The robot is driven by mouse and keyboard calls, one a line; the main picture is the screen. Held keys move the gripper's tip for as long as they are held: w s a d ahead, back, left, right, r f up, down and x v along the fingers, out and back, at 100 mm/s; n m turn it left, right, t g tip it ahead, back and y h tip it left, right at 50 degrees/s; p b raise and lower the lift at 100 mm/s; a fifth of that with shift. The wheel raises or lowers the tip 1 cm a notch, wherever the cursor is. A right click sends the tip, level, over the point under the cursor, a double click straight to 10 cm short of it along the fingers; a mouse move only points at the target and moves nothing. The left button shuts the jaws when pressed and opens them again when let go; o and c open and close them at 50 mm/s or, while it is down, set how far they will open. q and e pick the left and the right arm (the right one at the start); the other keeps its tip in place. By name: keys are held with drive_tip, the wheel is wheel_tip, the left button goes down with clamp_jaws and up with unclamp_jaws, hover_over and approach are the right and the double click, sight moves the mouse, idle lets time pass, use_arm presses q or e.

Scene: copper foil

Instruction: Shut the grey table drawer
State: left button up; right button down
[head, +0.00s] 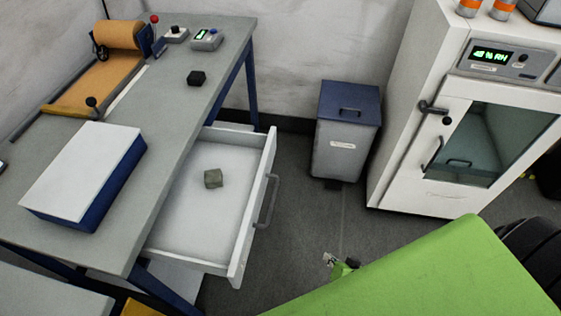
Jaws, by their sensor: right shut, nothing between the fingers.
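The grey table drawer (262,172) is pulled out from the right side of the grey table (160,180), in the head view. Its inside is pale, and a small grey-green block (213,178) lies on its floor. A dark grey bar handle (267,201) is on its front panel, which faces right. My right gripper (329,260) is small in the picture, below and to the right of the handle, apart from the drawer. It is shut with nothing in it. Much of it is hidden behind my green arm. My left gripper is not in view.
A grey bin with a blue lid (348,100) stands behind the drawer, near the wall. A white cabinet (409,110) stands at the right. A blue-and-white box (85,170) and a black block (196,78) are on the table. The floor between drawer and cabinet is clear.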

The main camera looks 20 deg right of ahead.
drive_tip(key=w+r+m+t+y+b, duration=0.1)
drive_tip(key=w+r+m+t, duration=0.3)
drive_tip(key=r, duration=0.5)
drive_tip(key=w+r+m+t+y+b, duration=0.1)
drive_tip(key=w+r+m+t+b, duration=0.1)
drive_tip(key=w+r, duration=0.65)
drive_tip(key=w+r+m+t+y+b, duration=0.1)
drive_tip(key=w+r+m+t, duration=0.25)
drive_tip(key=r, duration=0.75)
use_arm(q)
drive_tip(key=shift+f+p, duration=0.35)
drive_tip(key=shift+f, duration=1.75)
use_arm(e)
drive_tip(key=shift+n+g, duration=0.25)
drive_tip(key=shift+g, duration=0.1)
drive_tip(key=shift+w+a+f, duration=0.1)
drive_tip(key=shift+w+a, duration=0.85)
drive_tip(key=shift+w, duration=1.05)
drive_tip(key=shift+w+a, duration=1)
drive_tip(key=shift+w, duration=1.05)
drive_tip(key=shift+w+a+f, duration=0.1)
drive_tip(key=shift+w+a, duration=0.85)
drive_tip(key=shift+w, duration=1.05)
